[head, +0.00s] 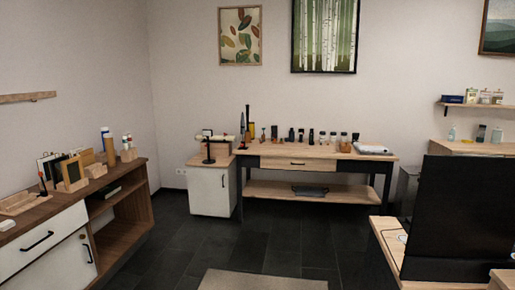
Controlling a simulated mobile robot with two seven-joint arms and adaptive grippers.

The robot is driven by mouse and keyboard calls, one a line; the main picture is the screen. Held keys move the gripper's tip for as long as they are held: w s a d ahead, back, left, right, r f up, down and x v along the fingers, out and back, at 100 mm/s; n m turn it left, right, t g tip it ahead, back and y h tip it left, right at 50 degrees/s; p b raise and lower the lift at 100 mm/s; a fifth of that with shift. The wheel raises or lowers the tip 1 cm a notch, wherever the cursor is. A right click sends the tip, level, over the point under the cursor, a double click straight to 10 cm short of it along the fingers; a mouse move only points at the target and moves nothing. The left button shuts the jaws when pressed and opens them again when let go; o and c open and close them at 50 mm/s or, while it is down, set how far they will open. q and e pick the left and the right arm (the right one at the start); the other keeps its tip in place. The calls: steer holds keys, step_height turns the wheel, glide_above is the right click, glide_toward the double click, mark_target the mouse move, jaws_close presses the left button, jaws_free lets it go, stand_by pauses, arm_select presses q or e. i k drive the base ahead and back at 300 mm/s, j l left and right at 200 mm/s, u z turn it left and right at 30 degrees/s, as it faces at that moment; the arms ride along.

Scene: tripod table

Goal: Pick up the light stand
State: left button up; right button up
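A small dark upright stand (209,151) with a light-coloured crossbar on top stands on the white cabinet (210,190) by the back wall, left of the workbench. It may be the light stand, but it is too small to tell for sure. Its base rests on the cabinet's wooden top. Neither of my grippers is in view, and nothing is seen touching the stand.
A workbench (318,160) with bottles stands along the back wall. A wooden sideboard (130,190) runs along the left wall. A large black panel (462,215) blocks the right side above a wooden desk (385,245). The dark floor (240,240) is clear around a beige rug (260,281).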

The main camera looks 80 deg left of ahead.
mark_target(208, 161)
steer(key=u, duration=3.35)
steer(key=i, duration=4.85)
steer(key=i+z, duration=0.1)
steer(key=i, duration=0.5)
steer(key=i+j+z, duration=0.1)
steer(key=i, duration=0.55)
steer(key=i+j+z, duration=0.1)
steer(key=i, duration=0.5)
steer(key=j, duration=0.1)
